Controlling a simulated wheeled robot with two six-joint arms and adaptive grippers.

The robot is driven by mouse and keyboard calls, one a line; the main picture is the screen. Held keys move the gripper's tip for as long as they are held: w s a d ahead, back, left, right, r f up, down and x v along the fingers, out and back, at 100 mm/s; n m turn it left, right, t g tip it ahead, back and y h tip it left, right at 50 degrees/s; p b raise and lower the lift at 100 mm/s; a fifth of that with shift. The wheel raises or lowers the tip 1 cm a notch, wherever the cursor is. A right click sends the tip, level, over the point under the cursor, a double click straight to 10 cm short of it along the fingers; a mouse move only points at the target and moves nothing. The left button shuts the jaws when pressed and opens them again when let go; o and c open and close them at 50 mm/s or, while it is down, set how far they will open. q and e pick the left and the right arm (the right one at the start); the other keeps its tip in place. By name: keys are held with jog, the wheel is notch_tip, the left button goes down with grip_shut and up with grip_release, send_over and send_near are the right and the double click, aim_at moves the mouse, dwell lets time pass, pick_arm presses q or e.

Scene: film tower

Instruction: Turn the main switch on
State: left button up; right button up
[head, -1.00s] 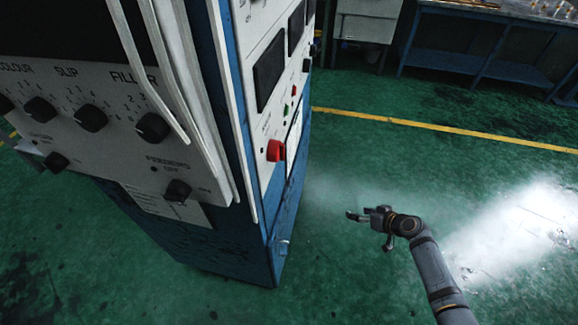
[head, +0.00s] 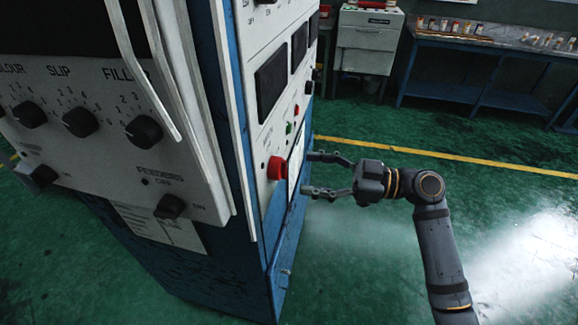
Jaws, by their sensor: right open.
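The red switch (head: 277,168), which I take as the main switch, is on the white side panel of the blue cabinet (head: 235,255). My right gripper (head: 309,173) is just right of it in the head view. Its two fingers are spread open, one higher and one lower, and point left toward the switch. Nothing is between the fingers, and a gap shows between fingertips and switch. The switch's on and off marks are too small to read. My left gripper is not in view.
A white front panel (head: 75,165) with black knobs and metal handles sticks out at the left. Small green and red buttons (head: 289,128) sit above the red switch. A bench (head: 475,45) and a grey cabinet (head: 366,45) stand at the back. The green floor at right is clear.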

aim_at(279, 169)
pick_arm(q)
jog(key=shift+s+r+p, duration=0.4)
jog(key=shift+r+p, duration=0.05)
pick_arm(e)
jog(key=x, duration=0.5)
jog(key=shift+a, duration=0.2)
jog(key=c, duration=1.2)
jog(key=shift+o, duration=0.2)
